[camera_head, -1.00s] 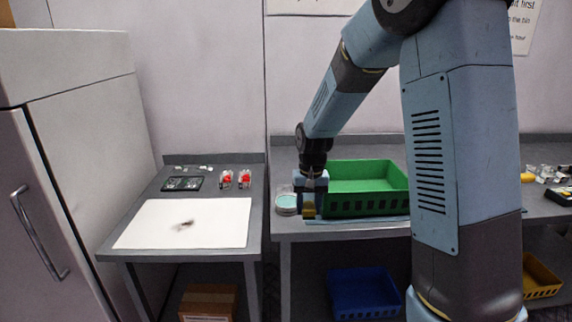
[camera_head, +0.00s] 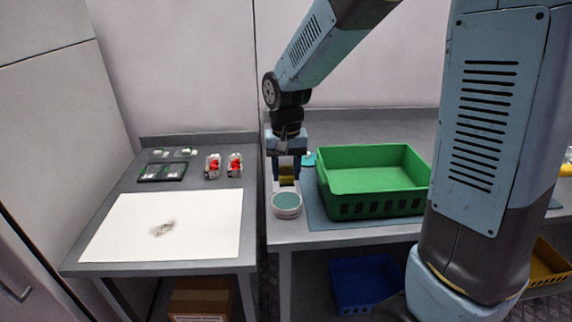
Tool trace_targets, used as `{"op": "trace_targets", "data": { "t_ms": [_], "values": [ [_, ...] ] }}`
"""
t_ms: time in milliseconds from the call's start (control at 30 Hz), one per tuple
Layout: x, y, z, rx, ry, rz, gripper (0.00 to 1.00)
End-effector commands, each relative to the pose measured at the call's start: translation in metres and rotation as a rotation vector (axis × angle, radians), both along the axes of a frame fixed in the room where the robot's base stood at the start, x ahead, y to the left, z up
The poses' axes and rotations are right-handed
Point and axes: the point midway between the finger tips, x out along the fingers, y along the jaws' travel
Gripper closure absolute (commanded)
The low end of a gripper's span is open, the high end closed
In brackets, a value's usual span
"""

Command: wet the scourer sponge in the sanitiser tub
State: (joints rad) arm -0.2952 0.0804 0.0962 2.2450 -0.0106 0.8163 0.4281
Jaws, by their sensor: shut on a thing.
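My gripper (camera_head: 286,176) points down above the bench and is shut on the scourer sponge (camera_head: 287,172), a small yellow block between its fingers. The sanitiser tub (camera_head: 287,212), a round pale tub with teal liquid, stands at the bench's front left corner. In the picture the sponge is just above and behind the tub's far rim, and it looks clear of the liquid. The exact height gap cannot be told. The fingers partly hide the sponge.
A green crate (camera_head: 374,203) stands right of the tub on a blue-grey mat (camera_head: 315,216). A small teal-topped item (camera_head: 308,160) is behind my gripper. The left table holds a white board (camera_head: 200,235) with a dark smudge, a black tray (camera_head: 162,172) and red punnets (camera_head: 235,165).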

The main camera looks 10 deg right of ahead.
Motion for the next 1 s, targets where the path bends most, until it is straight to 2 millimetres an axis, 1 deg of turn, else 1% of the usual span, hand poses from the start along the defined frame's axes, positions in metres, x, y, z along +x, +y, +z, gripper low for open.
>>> {"op": "trace_targets", "data": {
  "t_ms": [400,600,800,1000],
  "values": [
    [0.000,-0.002,-0.036,-0.001,0.004,-0.005,0.80],
    [0.001,-0.002,-0.050,-0.001,0.002,-0.005,0.80],
    [0.001,-0.003,-0.057,-0.001,0.001,-0.006,0.80],
    [0.001,-0.003,-0.058,0.000,0.000,-0.006,0.80]
  ]
}}
